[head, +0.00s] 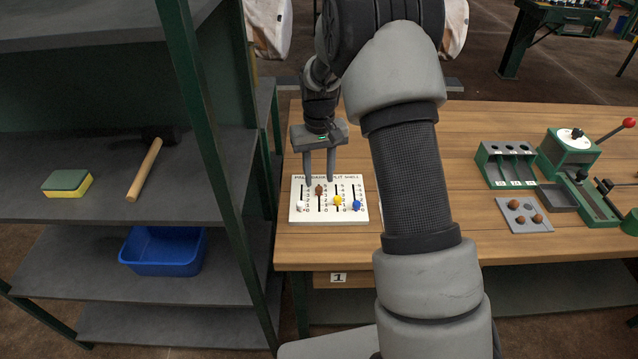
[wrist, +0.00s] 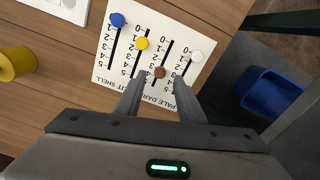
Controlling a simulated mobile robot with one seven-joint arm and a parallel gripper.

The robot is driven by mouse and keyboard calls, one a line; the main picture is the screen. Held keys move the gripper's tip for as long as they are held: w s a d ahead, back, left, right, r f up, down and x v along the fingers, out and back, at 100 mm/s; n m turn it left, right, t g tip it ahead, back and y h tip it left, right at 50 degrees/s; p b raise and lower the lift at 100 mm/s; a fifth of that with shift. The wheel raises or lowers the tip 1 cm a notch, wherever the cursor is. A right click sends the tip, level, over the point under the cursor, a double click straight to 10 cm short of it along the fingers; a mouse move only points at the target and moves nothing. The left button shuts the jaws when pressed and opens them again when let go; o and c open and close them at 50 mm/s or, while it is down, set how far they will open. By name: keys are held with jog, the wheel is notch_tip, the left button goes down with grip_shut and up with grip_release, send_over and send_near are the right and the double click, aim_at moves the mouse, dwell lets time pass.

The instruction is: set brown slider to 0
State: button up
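A white slider panel (head: 294,212) lies near the left end of the wooden table, with numbered slots. The brown slider knob (head: 319,190) sits high in its slot, towards the high-number end; it also shows in the wrist view (wrist: 160,72). The white knob (head: 301,206), yellow knob (head: 337,200) and blue knob (head: 357,205) sit lower, near the low-number ends. My gripper (head: 319,182) is open over the panel, its fingers pointing down. In the wrist view its fingertips (wrist: 160,79) lie either side of the brown knob, with visible gaps. Contact cannot be told.
A dark shelf (head: 60,212) at left holds a sponge (head: 67,183), a hammer (head: 145,168) and a blue bin (head: 163,250). At right on the table are a green slotted holder (head: 507,165), a tray of brown balls (head: 524,214) and a green lever machine (head: 572,150).

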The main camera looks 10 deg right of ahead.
aim_at(319, 188)
jog(key=shift+f, duration=1.6)
grip_shut()
